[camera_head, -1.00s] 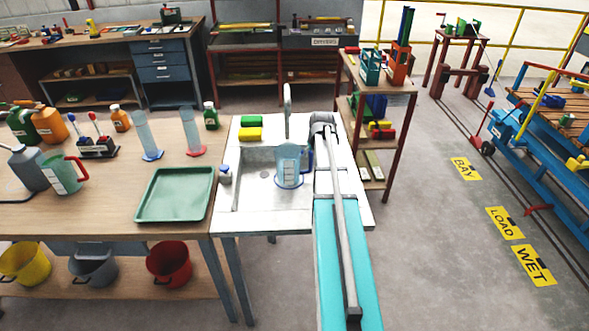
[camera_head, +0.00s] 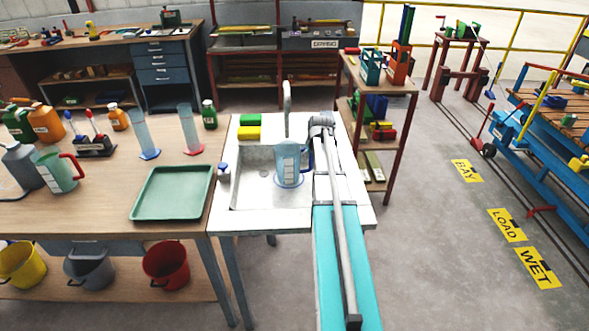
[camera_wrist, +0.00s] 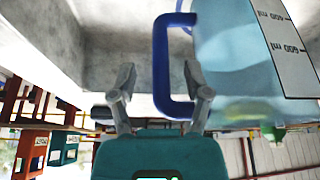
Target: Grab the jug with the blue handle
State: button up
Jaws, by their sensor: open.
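The clear bluish jug with a blue handle (camera_head: 287,166) stands in the sink basin in the head view. In the wrist view the jug (camera_wrist: 235,55) fills the upper right, with printed measure marks. Its blue handle (camera_wrist: 160,62) hangs between the two fingertips of my gripper (camera_wrist: 163,82). The fingers are spread, one on each side of the handle as seen here. Whether either finger touches the handle I cannot tell. In the head view my gripper is mostly hidden by my arm, just right of the jug.
The white sink (camera_head: 240,208) has a tall tap (camera_head: 287,110) behind the jug. Green and yellow blocks lie at its back left. A green tray (camera_head: 172,194) and another jug, with a red handle (camera_head: 60,172), are on the bench. A shelf rack (camera_head: 395,88) stands behind right.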

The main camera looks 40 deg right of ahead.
jog(key=shift+b+x, duration=0.5)
jog(key=shift+x, duration=0.3)
grip_shut()
